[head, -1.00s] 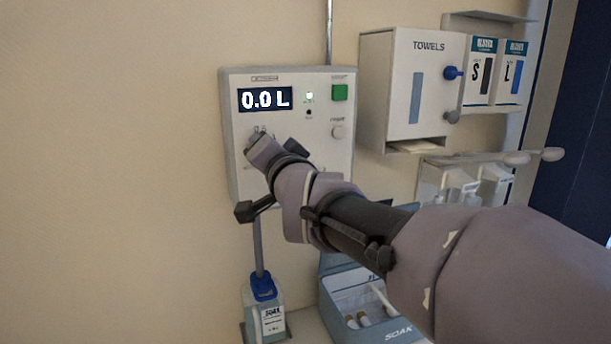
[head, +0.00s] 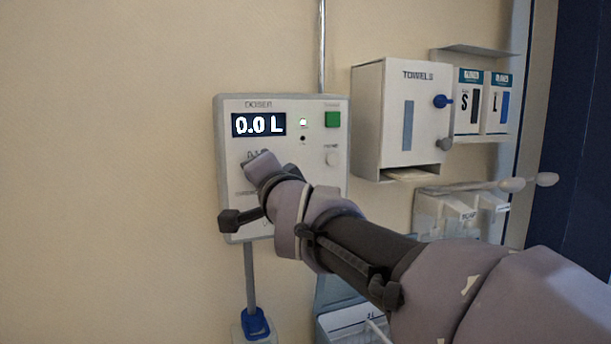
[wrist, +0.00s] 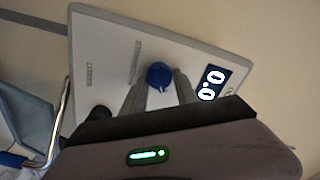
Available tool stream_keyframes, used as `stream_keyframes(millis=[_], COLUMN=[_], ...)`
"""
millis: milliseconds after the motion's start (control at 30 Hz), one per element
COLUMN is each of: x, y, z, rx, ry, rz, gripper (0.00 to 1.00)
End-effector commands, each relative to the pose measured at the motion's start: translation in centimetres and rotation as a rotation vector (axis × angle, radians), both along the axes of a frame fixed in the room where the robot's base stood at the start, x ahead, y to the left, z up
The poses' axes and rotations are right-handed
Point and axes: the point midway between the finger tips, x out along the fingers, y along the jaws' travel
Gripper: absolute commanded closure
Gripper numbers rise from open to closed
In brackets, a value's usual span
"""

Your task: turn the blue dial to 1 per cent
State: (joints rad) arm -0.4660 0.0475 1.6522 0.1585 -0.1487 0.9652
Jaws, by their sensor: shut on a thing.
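The blue dial (wrist: 159,75) is on the white doser panel (wrist: 105,45) in the wrist view, with a small pale mark on its face. My gripper (wrist: 160,86) is shut on the dial, one finger on each side. In the head view my gripper (head: 262,165) is against the panel below the display and hides the dial. The display (head: 258,124) reads 0.0 L. The dial's scale is too hidden and small to read.
A green button (head: 332,119) and a pale round knob (head: 332,159) are on the panel's right side. A towel dispenser (head: 385,110) and glove boxes hang to the right. A blue-topped bottle (head: 256,322) stands below. The wall at left is bare.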

Motion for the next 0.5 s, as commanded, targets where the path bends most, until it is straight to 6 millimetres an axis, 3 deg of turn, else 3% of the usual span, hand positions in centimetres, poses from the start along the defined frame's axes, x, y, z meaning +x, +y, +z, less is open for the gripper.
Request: stream_keyframes(millis=[33, 67, 133, 500], x=[-0.01, -0.01, -0.01, -0.33], y=[0.00, 0.00, 0.00, -0.16], z=[0.10, 0.11, 0.10, 0.07], rx=[0.000, 0.000, 0.000, 0.000], ry=[-0.002, -0.002, -0.002, -0.002], rz=[0.000, 0.000, 0.000, 0.000], gripper=[1.00, 0.61, 0.47, 0.44])
